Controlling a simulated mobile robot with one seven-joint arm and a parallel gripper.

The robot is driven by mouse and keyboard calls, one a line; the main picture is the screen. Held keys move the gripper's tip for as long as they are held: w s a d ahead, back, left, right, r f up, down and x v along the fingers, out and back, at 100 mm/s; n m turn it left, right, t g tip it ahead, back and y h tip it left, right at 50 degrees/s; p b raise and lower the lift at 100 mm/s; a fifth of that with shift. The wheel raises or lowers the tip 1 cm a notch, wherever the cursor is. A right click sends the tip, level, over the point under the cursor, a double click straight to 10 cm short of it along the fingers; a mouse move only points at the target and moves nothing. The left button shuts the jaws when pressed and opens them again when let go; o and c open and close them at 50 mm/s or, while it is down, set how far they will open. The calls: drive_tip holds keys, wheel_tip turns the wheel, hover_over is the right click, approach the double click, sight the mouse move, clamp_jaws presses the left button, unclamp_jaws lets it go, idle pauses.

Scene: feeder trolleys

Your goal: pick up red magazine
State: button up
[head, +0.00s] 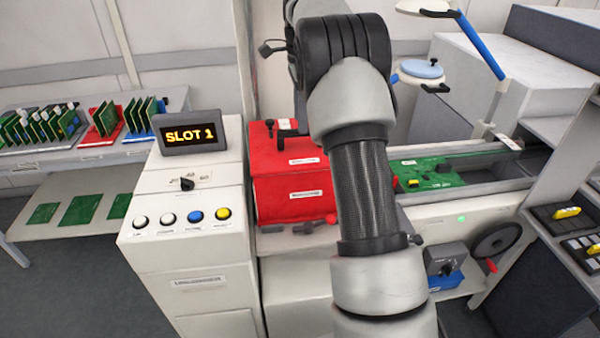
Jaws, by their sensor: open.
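The red magazine (285,208) is a red box with a black handle on top and white labels on its top and front. It sits in the white machine just right of the control cabinet, left of my arm. My arm rises through the middle of the head view and covers what lies behind it, perhaps the magazine's right edge. My gripper does not show, so how it stands relative to the magazine cannot be seen.
The control cabinet (195,285) carries a display (190,133) reading "SLOT 1", a knob and several buttons. A green board (440,172) lies on the conveyor at right. A small red rack (101,140) holds boards on the left bench.

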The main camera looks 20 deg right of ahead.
wheel_tip(320, 180, down, 5)
drive_tip(key=shift+f, duration=0.1)
idle(0.3)
clamp_jaws()
idle(1.2)
drive_tip(key=shift+w+r, duration=0.15)
drive_tip(key=shift+r, duration=0.15)
